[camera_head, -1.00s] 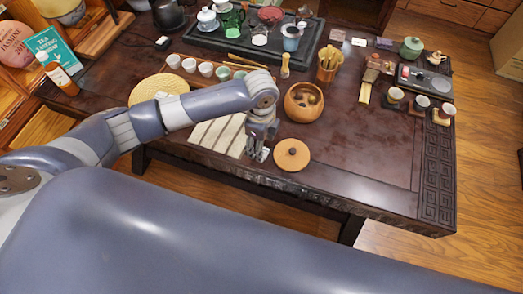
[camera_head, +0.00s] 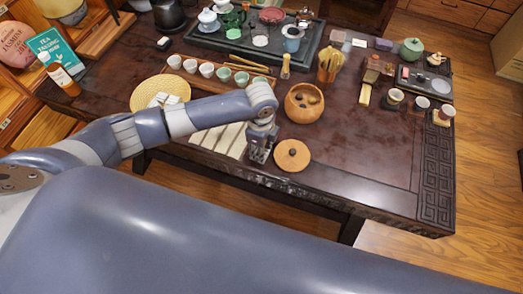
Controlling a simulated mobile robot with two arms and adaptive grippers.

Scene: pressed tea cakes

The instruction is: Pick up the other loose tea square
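My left gripper (camera_head: 259,152) points down at the right end of a pale striped cloth (camera_head: 222,138), just left of a round wooden lid (camera_head: 292,155). Its fingers are small and partly hidden, so I cannot tell whether they are open or hold anything. Small whitish squares (camera_head: 171,101), possibly the tea squares, lie on a round woven mat (camera_head: 145,95) beyond my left arm. A round wooden bowl (camera_head: 303,113) right of the gripper holds small dark pieces that I cannot identify. My arm hides part of the cloth and mat. My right gripper is not in view.
A row of small cups (camera_head: 207,69) stands on a wooden strip behind my arm. A dark tea tray (camera_head: 215,42) with teaware lies at the back. A holder with bamboo tools (camera_head: 328,73) stands behind the bowl. The table's (camera_head: 360,160) right front area is clear.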

